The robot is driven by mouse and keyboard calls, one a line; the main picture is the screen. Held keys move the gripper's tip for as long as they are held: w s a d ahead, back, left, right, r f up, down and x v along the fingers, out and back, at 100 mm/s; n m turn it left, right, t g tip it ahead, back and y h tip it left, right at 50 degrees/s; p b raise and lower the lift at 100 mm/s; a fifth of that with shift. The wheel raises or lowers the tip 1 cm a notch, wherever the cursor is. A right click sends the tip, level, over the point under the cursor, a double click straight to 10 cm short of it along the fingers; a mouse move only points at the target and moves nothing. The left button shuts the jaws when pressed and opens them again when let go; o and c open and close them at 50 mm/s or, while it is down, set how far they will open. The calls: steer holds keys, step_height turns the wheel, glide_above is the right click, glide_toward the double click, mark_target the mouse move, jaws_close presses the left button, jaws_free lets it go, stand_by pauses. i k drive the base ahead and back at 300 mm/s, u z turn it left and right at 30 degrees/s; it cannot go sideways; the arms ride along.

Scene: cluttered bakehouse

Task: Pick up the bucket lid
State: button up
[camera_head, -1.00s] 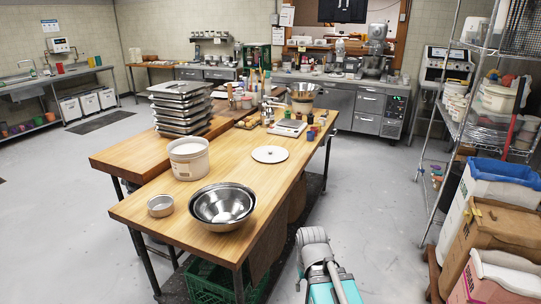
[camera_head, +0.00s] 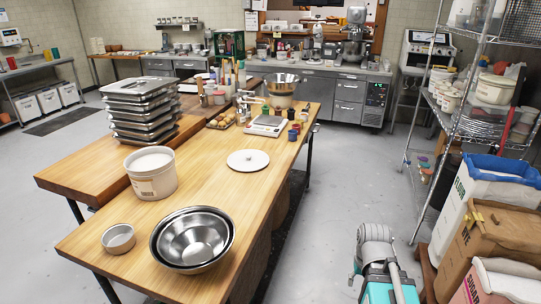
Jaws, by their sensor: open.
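The bucket lid (camera_head: 248,160) is a flat white disc with a small mark at its middle. It lies flat on the wooden table (camera_head: 215,182), apart from other things. The white bucket (camera_head: 152,183) stands upright to its left, open at the top, with pale contents showing. Part of my own arm, grey and teal, shows at the bottom right, beside the table and well short of the lid. My gripper's fingers do not show.
Nested steel bowls (camera_head: 192,240) and a small steel tin (camera_head: 118,239) stand near the table's front. A scale (camera_head: 267,126) and small jars are behind the lid. Stacked trays (camera_head: 143,108) stand at left. Boxes (camera_head: 497,240) and a wire rack line the right; floor between is clear.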

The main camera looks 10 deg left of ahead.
mark_target(243, 161)
steer(key=z, duration=0.35)
steer(key=i, duration=0.75)
steer(key=z, duration=0.35)
steer(key=i, duration=1.55)
steer(key=u, duration=1.1)
steer(key=i, duration=0.8)
steer(key=u, duration=0.65)
